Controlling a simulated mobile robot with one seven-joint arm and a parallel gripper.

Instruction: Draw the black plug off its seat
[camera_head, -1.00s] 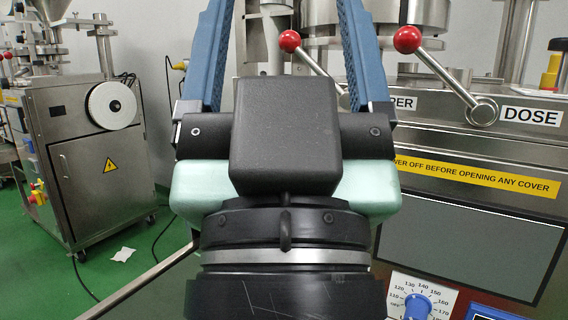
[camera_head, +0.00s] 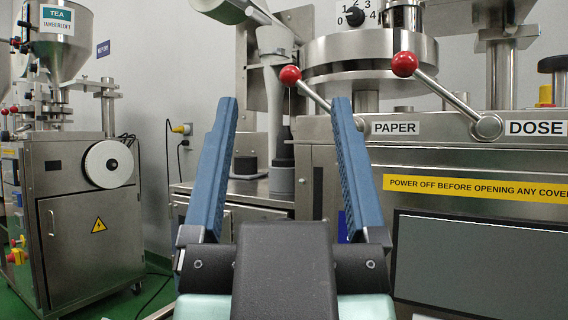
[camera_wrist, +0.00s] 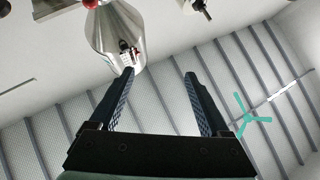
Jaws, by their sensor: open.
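Two dark pieces stand on the steel counter in the head view, between my fingers: a narrow black upright piece (camera_head: 284,150) on a grey cylinder (camera_head: 282,180), and a short black cylinder (camera_head: 245,165) on a dark round base. I cannot tell for sure which is the black plug. My gripper (camera_head: 284,105) is open and empty, its two blue fingers pointing up and spread wide. It is nearer the camera than both pieces and apart from them. The wrist view shows the fingers (camera_wrist: 160,75) against the ceiling, with no plug visible between them.
Red-balled levers (camera_head: 404,64) stick up from the steel machine at right, beside the PAPER and DOSE labels. A hopper machine (camera_head: 80,200) stands at left. A yellow plug (camera_head: 182,128) sits on the wall.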

